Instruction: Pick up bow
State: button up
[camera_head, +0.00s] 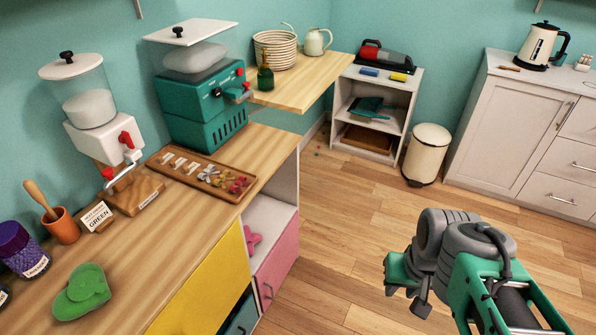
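A wooden tray (163,165) on the left counter holds several small pieces in white, gold and dark red; some look bow-like, but they are too small to tell for sure. A pink shape (252,239), possibly a bow, shows in the open white compartment under the counter and is partly hidden by its side. My gripper (408,287) hangs over the floor at the lower right, well apart from the counter, tray and compartment. I see nothing held in it, but its finger opening is not clear from this angle.
The counter (170,262) also bears a white dispenser (92,110), a teal machine (203,105), a green lump (82,292) and an orange pot (61,226). A cream bin (427,153) stands by a low shelf (362,142) at the back. The middle floor is clear.

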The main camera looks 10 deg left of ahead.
aim_at(240, 184)
jog(key=z, duration=0.15)
jog(key=i, duration=1.5)
jog(key=u, duration=4.7)
